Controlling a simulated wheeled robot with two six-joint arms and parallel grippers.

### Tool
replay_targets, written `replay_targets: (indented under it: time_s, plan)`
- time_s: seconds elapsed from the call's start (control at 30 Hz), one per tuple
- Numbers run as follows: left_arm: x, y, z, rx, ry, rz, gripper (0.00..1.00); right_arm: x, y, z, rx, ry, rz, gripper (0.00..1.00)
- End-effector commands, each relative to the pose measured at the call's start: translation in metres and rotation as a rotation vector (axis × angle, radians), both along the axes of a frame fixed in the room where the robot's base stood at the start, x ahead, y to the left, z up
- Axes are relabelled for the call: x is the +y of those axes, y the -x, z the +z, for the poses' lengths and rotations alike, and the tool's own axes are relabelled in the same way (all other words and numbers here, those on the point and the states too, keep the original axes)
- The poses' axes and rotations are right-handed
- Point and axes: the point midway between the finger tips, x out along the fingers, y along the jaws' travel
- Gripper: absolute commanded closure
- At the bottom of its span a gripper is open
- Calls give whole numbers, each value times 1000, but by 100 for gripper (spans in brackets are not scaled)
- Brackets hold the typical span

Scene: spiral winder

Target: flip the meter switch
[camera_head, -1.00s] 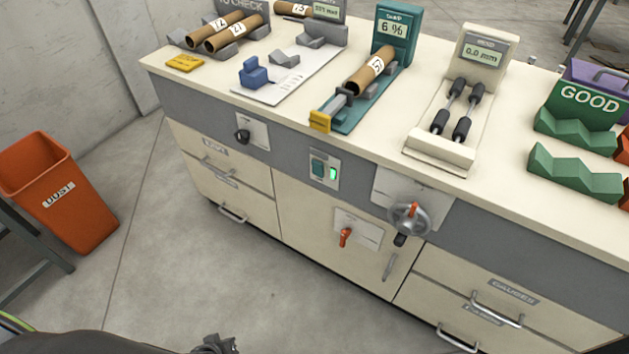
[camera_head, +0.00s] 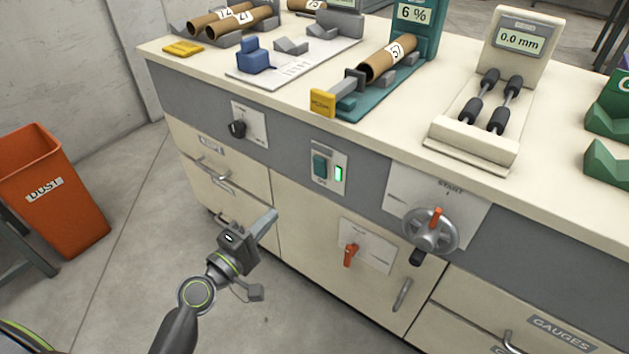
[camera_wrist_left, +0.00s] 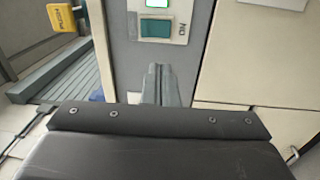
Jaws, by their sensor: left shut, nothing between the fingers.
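A green rocker switch (camera_head: 320,168) with a lit green lamp sits in a pale plate on the grey front band of the bench. No label naming it as the meter's is readable. In the left wrist view the rocker (camera_wrist_left: 156,28) is ahead of my fingers, near the top edge, with the lamp beyond it. My left gripper (camera_head: 270,217) is in front of the cabinet, below and left of the switch plate, apart from it. Its fingers (camera_wrist_left: 160,84) are together and empty. My right gripper is not in view.
A black knob (camera_head: 237,129) is left of the switch. A red lever (camera_head: 350,254) and a handwheel (camera_head: 430,231) are on the right. A meter reading 6 % (camera_head: 413,14) and a gauge reading 0.0 mm (camera_head: 520,40) stand on top. An orange dust bin (camera_head: 55,200) is at left.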

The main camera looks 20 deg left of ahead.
Motion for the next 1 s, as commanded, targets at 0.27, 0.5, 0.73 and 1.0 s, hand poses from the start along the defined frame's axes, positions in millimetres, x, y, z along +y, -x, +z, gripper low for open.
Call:
replay_targets:
  time_s: [0.27,0.5,0.73,1.0]
  plan:
    - [-5,4,16,-37,47,-22,100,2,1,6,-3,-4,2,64]
    - [-5,3,16,-37,46,-21,100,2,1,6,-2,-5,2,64]
    - [-12,-19,21,-38,48,-21,100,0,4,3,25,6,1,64]
    - [-32,-71,28,-37,46,-22,100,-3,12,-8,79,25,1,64]
